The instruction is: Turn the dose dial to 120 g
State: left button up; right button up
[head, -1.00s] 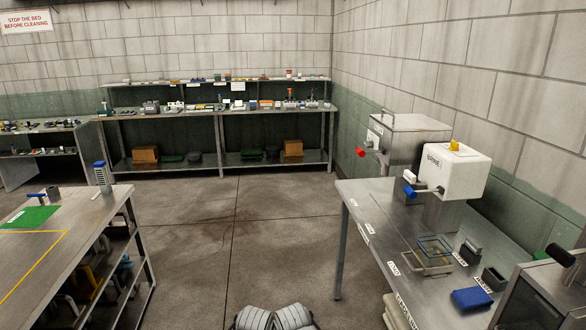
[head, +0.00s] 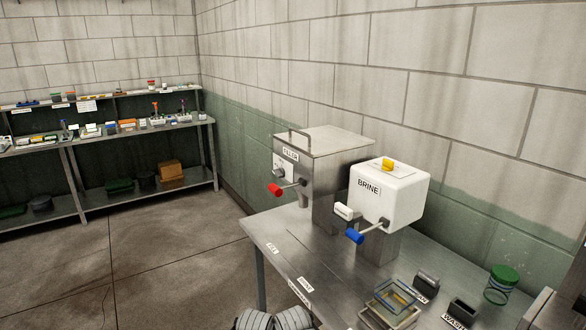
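A steel machine (head: 340,160) with a top handle stands on the steel bench. Its front carries a label too small to read surely, a small pale plate with a dial-like part (head: 280,170), and a red-handled lever (head: 275,189). Beside it is a white box marked BRINE (head: 395,200). That box has a yellow knob (head: 387,164) on top, a blue-handled lever (head: 355,236) and a white part (head: 346,212) at its front. Which part is the dose dial, and any gram marks, I cannot tell.
The steel bench (head: 290,256) runs along the right wall. Glass-like trays (head: 395,299), dark holders (head: 462,311) and a green-lidded jar (head: 503,280) stand on its near part. Shelves (head: 140,136) with small goods stand at the back left. The floor (head: 170,260) between is clear.

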aim_at(280, 173)
jog(key=i+j+z, duration=0.1)
jog(key=i+j, duration=0.25)
jog(key=i+j+z, duration=0.1)
jog(key=i+j, duration=0.2)
jog(key=j, duration=0.25)
